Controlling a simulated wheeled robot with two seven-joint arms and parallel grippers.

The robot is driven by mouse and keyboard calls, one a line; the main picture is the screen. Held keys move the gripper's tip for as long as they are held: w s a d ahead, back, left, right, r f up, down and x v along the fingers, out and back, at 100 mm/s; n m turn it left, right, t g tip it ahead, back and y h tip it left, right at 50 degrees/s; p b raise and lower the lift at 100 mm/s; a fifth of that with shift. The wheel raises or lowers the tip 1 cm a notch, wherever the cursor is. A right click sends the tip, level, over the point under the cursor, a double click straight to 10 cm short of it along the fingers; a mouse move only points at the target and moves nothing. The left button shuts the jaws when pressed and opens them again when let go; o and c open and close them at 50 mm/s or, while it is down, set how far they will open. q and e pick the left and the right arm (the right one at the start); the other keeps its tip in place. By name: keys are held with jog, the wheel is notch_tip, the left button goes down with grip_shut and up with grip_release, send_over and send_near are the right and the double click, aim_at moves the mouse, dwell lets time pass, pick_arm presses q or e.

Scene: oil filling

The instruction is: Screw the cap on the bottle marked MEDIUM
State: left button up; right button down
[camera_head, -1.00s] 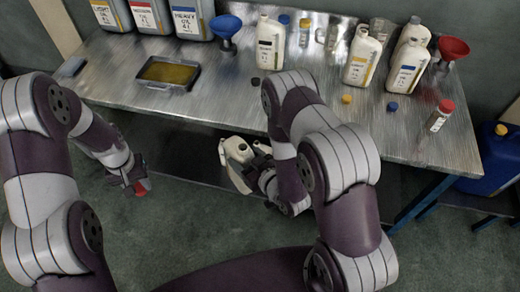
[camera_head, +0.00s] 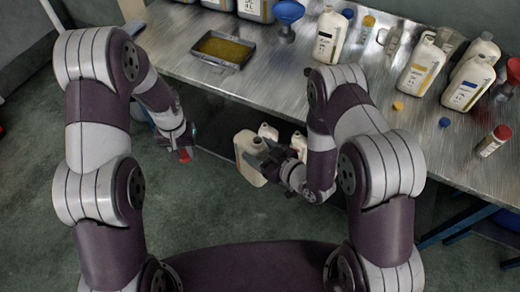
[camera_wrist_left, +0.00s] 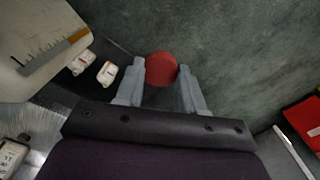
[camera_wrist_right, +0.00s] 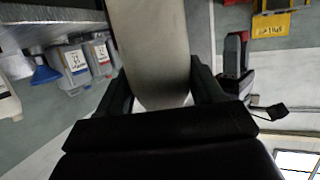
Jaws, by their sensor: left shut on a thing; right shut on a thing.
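My left gripper (camera_head: 185,150) is shut on a small red cap (camera_head: 185,156), left of the held bottle and apart from it. In the left wrist view the red cap (camera_wrist_left: 162,68) sits between the fingertips. My right gripper (camera_head: 276,162) is shut on a cream bottle (camera_head: 247,157) in front of the table. The bottle (camera_wrist_right: 148,45) fills the space between the fingers in the right wrist view. Part of a bottle with a scale and an orange band (camera_wrist_left: 35,40) shows in the left wrist view. I cannot read MEDIUM anywhere.
The metal table (camera_head: 270,85) carries an oil tray (camera_head: 222,48), a blue funnel (camera_head: 288,18) and several bottles, such as one with a yellow label (camera_head: 420,68). A yellow cap (camera_head: 398,106) and a blue cap (camera_head: 445,122) lie near its front edge. Floor in front is clear.

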pick_arm(q)
jog(key=d+r, duration=0.3)
jog(key=d, duration=0.3)
jog(key=d+r, duration=0.4)
jog(key=d, duration=0.2)
jog(key=w+d+r, duration=0.1)
jog(key=d+r, duration=0.2)
jog(key=d, duration=0.4)
jog(key=shift+r, duration=0.3)
jog(key=r+n, duration=0.1)
jog(key=n, duration=0.1)
jog(key=s+d+r+n, duration=0.1)
jog(key=n, duration=0.1)
jog(key=s+r+n, duration=0.1)
jog(key=n, duration=0.1)
jog(key=shift+s+d+r+n, duration=0.25)
jog(key=shift+d+n, duration=0.05)
jog(key=shift+n, duration=0.1)
jog(key=shift+f, duration=2.05)
jog(key=shift+d, duration=0.1)
